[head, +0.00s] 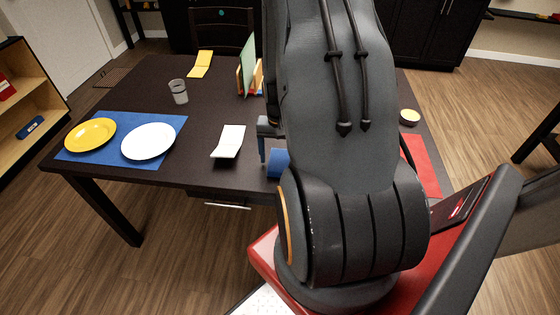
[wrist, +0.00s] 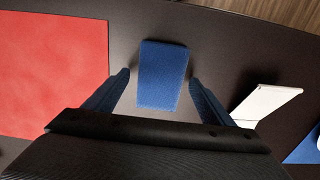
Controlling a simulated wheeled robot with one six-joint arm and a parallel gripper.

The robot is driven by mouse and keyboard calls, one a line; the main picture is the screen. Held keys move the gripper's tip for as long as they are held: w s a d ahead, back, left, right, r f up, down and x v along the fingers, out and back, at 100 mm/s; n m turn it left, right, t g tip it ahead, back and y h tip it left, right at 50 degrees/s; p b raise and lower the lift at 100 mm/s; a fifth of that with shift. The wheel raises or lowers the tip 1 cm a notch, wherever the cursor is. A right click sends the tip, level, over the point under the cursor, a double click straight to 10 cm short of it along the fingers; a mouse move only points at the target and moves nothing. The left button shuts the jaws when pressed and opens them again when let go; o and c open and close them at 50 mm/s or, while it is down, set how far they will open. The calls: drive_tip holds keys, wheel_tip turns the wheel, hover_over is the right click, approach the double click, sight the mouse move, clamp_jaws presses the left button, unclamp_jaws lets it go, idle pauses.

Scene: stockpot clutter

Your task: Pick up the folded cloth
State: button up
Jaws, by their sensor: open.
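A folded blue cloth (wrist: 162,75) lies on the dark table, in the upper middle of the wrist view. In the head view, part of the cloth (head: 278,162) shows near the table's front edge, the rest hidden behind my arm. My gripper (wrist: 158,80) is open and empty. Its two blue-grey fingers stand on either side of the cloth, with a gap on each side. I cannot tell how high the fingertips are above the table.
A white folded item (head: 229,141) lies to the left of the cloth. A red mat (wrist: 50,70) is on its other side. A blue mat (head: 168,127) bears a yellow plate (head: 91,134) and a white plate (head: 149,140). A grey cup (head: 179,91) and a holder (head: 241,79) stand farther back.

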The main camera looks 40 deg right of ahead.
sight(280, 159)
drive_tip(key=shift+f, duration=0.1)
drive_tip(key=c, duration=1.3)
drive_tip(key=shift+o, duration=0.2)
wheel_tip(280, 159, up, 10)
drive_tip(key=b, duration=0.2)
drive_tip(key=o, duration=0.6)
drive_tip(key=c, duration=0.4)
